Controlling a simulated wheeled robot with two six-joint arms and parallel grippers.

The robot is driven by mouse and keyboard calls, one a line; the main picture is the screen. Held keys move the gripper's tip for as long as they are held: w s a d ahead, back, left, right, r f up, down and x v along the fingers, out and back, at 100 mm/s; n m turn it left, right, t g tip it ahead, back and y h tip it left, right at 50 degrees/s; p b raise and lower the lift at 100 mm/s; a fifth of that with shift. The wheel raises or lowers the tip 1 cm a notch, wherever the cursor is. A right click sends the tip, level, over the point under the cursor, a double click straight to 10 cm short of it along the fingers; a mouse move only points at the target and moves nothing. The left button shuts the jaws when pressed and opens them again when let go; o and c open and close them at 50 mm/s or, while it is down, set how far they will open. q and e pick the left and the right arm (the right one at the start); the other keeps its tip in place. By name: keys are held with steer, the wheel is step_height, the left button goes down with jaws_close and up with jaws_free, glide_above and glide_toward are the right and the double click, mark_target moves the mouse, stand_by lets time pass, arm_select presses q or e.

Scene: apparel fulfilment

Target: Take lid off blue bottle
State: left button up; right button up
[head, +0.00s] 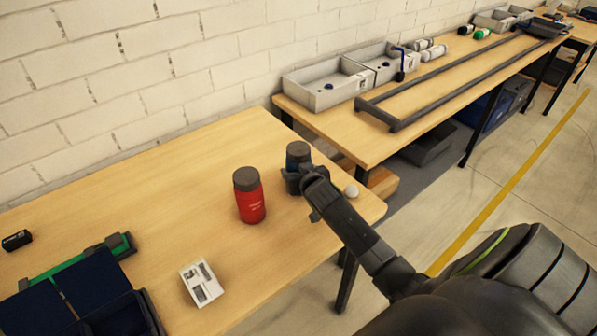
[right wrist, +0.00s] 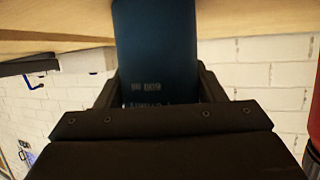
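The blue bottle (head: 298,160) stands upright near the right end of the near table, with its dark lid (head: 298,148) on top. My right gripper (head: 294,181) is at the bottle's body, below the lid, and its arm hides part of the bottle. In the right wrist view the blue bottle (right wrist: 156,45) fills the space between the two fingers (right wrist: 158,92), which lie against both its sides, so the gripper looks shut on it. The lid is out of that view. My left gripper is not in view.
A red bottle (head: 250,203) with a grey lid stands left of the blue bottle. A small white round object (head: 351,191) lies to its right. A white card (head: 201,283) and dark blue bins (head: 110,318) are at the front left. The table's back middle is clear.

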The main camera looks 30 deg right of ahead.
mark_target(298, 148)
steer(key=c, duration=0.4)
step_height(298, 148, up, 10)
stand_by(0.4)
steer(key=o, duration=0.3)
steer(key=c, duration=0.7)
steer(key=shift+o, duration=0.2)
